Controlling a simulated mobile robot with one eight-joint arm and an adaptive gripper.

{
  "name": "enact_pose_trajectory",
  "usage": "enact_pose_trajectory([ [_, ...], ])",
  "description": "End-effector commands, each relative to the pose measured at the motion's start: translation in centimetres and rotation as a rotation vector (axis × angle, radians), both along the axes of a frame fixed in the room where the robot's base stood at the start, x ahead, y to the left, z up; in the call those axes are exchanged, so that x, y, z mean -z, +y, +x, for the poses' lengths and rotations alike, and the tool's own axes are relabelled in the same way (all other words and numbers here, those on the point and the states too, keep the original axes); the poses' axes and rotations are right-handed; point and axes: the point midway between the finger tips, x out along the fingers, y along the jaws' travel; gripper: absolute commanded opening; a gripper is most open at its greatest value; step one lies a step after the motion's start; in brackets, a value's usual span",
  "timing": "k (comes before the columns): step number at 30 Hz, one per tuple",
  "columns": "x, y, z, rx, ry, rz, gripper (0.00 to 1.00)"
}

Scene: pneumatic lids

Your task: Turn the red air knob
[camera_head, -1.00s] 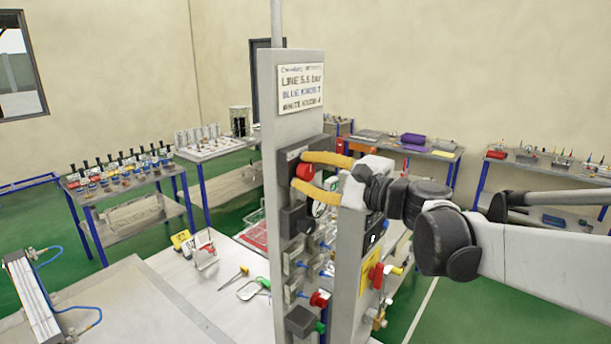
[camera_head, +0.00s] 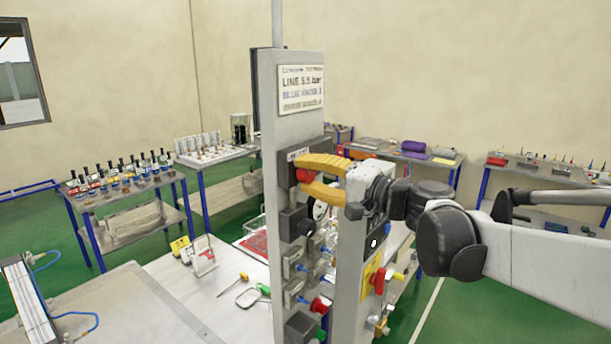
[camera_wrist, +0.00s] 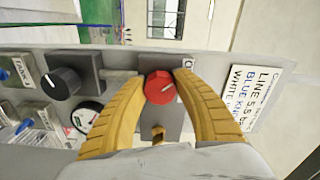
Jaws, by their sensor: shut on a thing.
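In the head view the red knob (camera_head: 304,175) shows only in part between the yellow fingers. My gripper (camera_head: 300,176) has one finger above the knob and one below it. In the wrist view the fingers of my gripper (camera_wrist: 160,82) stand left and right of the knob, with their tips at its sides. They are shut on it.
A black knob (camera_wrist: 61,83) and a gauge (camera_wrist: 87,116) sit close to the red knob. A sign (camera_head: 301,89) is fixed above. Another red knob (camera_head: 320,305) is lower on the panel. A bench (camera_head: 205,290) with tools stands left of it.

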Motion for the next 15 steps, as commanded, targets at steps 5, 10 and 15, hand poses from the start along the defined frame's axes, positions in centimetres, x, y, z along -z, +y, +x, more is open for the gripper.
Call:
enact_pose_trajectory([
  [5,-0.09,0.0,0.05,0.0,-0.045,-0.032,0.04],
  [10,-0.1,0.0,0.05,0.0,-0.064,-0.047,0.04],
  [15,-0.11,0.0,0.05,0.0,-0.068,-0.051,0.04],
])
